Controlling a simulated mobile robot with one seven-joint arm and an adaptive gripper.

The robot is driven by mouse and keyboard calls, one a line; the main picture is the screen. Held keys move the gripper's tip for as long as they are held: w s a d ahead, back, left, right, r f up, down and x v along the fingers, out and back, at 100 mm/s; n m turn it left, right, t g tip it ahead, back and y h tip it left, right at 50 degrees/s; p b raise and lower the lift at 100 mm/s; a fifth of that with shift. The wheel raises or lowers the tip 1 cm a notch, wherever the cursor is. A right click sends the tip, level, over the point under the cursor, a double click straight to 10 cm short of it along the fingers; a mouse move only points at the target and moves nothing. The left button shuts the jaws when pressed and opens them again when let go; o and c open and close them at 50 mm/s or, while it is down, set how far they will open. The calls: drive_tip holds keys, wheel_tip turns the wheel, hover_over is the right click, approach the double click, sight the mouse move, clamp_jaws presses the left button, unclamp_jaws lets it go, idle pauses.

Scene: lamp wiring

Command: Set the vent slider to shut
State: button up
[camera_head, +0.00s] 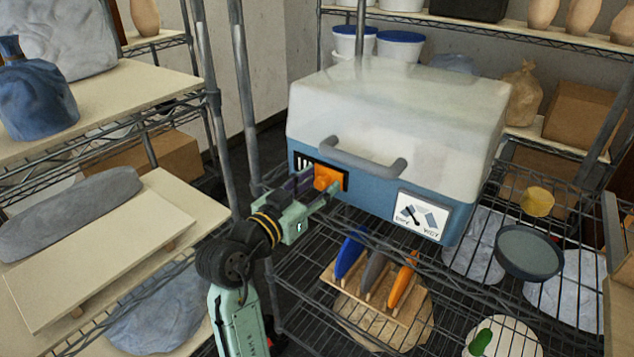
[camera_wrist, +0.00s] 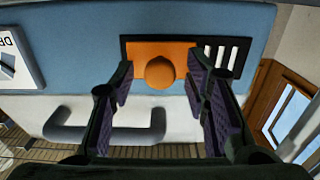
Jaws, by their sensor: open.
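The vent slider is an orange plate with a round knob (camera_wrist: 160,73), set in a dark slot on the blue front of a box. In the head view the slider (camera_head: 328,178) sits toward the right of that slot, below the left end of the handle. White-and-black vent bars (camera_head: 302,161) show uncovered to its left; in the wrist view these bars (camera_wrist: 222,54) are on the right. My gripper (camera_head: 313,187) is open in front of the slider. In the wrist view its fingers (camera_wrist: 163,85) stand either side of the knob, with visible gaps.
A grey bar handle (camera_head: 364,160) juts from the box front close to my gripper. A white dial panel (camera_head: 421,215) is to the right. Below, a wooden rack (camera_head: 372,300) holds blue, grey and orange pieces. A shelf post (camera_head: 245,90) stands left of the box.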

clamp_jaws()
idle(0.5)
idle(0.3)
